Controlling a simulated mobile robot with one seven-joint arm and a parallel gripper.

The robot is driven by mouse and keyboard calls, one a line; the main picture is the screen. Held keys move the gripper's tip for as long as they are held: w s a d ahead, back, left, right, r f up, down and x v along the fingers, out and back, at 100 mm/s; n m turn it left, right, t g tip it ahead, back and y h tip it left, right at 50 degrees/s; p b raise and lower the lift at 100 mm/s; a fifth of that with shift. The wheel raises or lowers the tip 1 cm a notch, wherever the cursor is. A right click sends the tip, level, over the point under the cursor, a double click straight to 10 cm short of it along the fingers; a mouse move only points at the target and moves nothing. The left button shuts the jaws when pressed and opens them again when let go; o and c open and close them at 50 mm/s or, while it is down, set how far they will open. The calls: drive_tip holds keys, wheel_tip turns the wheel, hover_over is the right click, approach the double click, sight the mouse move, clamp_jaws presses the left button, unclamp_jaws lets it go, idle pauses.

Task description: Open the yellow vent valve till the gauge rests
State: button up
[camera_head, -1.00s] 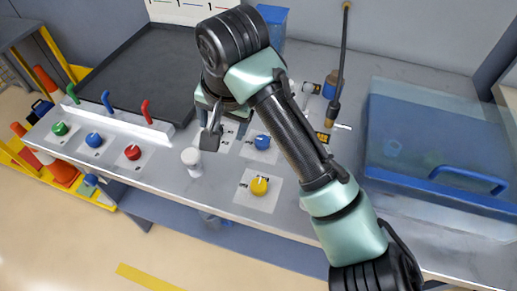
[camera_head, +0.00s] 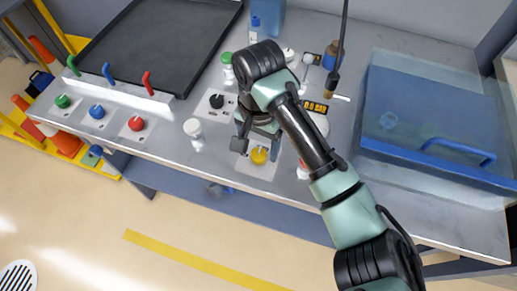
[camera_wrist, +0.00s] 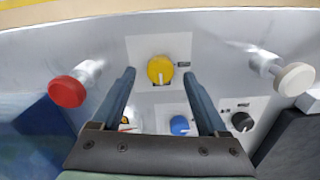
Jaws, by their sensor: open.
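The yellow vent valve (camera_head: 259,156) is a round knob on a white plate near the front edge of the bench. In the wrist view the knob (camera_wrist: 160,68) sits ahead, with a pale pointer mark toward the bottom of the picture. My gripper (camera_head: 256,146) is open just over the knob. In the wrist view its fingertips (camera_wrist: 160,76) lie to the left and right of the knob, with gaps on both sides. I cannot tell how far above it they are. The gauge display (camera_head: 315,107) shows orange digits, seemingly 0.9 BAR.
A red round handle (camera_wrist: 67,91) and a white round handle (camera_wrist: 295,79) flank the valve. A blue knob (camera_wrist: 180,125) and a black knob (camera_wrist: 242,121) lie nearer the wrist. A black tray (camera_head: 160,45) and a blue lidded box (camera_head: 430,125) stand at either side.

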sight(259, 156)
drive_tip(key=shift+f, duration=1.1)
clamp_jaws()
